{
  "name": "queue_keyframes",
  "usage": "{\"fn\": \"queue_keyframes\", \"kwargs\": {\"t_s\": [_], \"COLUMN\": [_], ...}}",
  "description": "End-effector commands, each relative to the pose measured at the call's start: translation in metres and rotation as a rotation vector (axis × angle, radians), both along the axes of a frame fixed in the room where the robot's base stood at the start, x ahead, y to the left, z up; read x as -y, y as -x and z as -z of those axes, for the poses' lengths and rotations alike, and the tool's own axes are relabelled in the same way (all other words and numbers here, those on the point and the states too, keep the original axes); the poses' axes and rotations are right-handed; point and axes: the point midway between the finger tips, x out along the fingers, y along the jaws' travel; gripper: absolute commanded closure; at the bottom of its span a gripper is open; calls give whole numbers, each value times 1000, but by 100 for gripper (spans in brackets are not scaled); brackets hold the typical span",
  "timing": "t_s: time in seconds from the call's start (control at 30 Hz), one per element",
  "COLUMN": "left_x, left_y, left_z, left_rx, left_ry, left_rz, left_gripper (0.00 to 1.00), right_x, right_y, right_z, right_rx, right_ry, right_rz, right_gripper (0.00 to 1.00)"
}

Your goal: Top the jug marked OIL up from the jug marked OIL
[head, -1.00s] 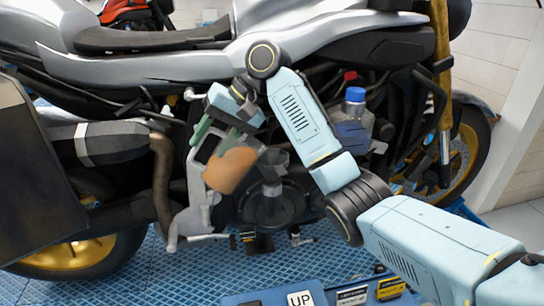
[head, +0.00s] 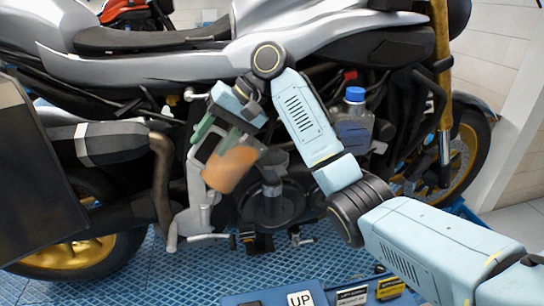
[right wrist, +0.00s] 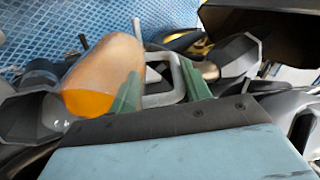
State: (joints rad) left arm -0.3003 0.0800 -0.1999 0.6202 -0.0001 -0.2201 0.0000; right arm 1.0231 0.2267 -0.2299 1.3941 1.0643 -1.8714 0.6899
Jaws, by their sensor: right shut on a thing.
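A jug (head: 229,169) with orange-brown contents is held tilted in front of the motorcycle engine. It also shows in the right wrist view (right wrist: 103,75), with bright orange at its lower end. My right gripper (head: 212,142) is shut on its pale handle (right wrist: 176,72), between green fingers. A grey, see-through funnel-like vessel (head: 273,160) stands just right of the jug, over the engine; it is partly hidden. I cannot tell whether liquid is passing into it. No OIL marking is legible on either. My left gripper is not in view.
The silver motorcycle (head: 190,68) fills the background. A dark panel (head: 30,190) is at the left edge. A blue tray with labels, one reading UP (head: 300,299), is at the bottom, over blue grated flooring.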

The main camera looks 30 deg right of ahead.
Motion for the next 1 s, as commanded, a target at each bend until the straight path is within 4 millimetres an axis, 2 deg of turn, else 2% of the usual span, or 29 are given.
{"fn": "queue_keyframes", "kwargs": {"t_s": [1.0], "left_x": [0], "left_y": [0], "left_z": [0], "left_rx": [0], "left_ry": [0], "left_rz": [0], "left_gripper": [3], "right_x": [2], "right_y": [0], "right_z": [-4], "right_rx": [8], "right_ry": [-49], "right_rz": [-2], "right_gripper": [96]}}
